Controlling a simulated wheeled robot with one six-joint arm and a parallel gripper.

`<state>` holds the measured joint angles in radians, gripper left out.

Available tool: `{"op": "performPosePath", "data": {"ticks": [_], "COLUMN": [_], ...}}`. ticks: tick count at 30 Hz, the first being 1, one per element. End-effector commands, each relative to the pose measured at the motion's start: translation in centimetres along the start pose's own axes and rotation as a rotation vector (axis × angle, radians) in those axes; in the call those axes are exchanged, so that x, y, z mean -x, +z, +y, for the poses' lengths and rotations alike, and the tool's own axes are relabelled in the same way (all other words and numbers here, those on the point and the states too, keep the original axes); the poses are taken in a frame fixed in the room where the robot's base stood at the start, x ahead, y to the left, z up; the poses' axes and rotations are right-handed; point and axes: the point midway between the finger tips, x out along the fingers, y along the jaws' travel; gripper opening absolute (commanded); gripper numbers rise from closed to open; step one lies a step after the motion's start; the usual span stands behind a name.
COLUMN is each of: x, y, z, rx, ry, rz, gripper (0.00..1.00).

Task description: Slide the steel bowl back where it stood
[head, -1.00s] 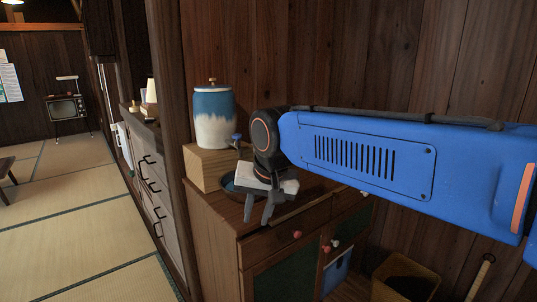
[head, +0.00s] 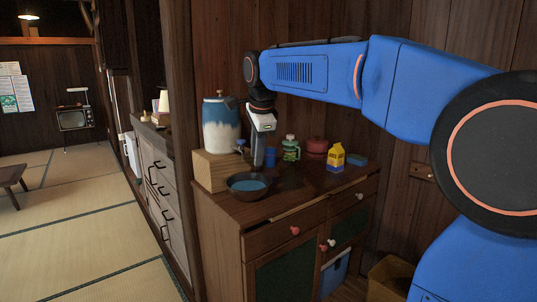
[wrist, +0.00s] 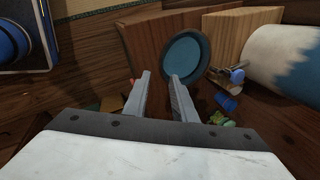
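The steel bowl (head: 249,194) is dark-walled and blue inside. It stands upright on the wooden cabinet top, by the front right of the wooden box (head: 209,172), below the tap of the blue-and-white crock (head: 219,125). My gripper (head: 258,164) points down at the bowl's far right side; the bowl's rim lies close to its tips. In the wrist view the bowl (wrist: 187,54) shows just past the fingertips, nearer the right finger. The fingers (wrist: 158,76) are apart with nothing between them. I cannot tell whether a finger touches the rim.
Behind and right of the gripper stand a blue cup (head: 270,157), a green jar (head: 290,149), a red pot (head: 317,147), a yellow carton (head: 337,158) and a blue dish (head: 357,160). The cabinet top (head: 295,190) is clear at front right.

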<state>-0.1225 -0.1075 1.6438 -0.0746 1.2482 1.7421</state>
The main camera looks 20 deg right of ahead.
Motion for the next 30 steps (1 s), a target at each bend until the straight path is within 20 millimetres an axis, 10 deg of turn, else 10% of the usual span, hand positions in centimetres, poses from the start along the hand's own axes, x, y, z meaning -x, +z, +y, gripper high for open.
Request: {"op": "performPosePath", "data": {"ticks": [17, 30], "x": [-0.3, -6.1], "y": [0.3, 0.3], "z": [-0.9, -0.9], "rx": [-0.043, -0.043], "ry": [0.002, 0.004], "rz": [0.001, 0.002], "gripper": [0.24, 0.24]}}
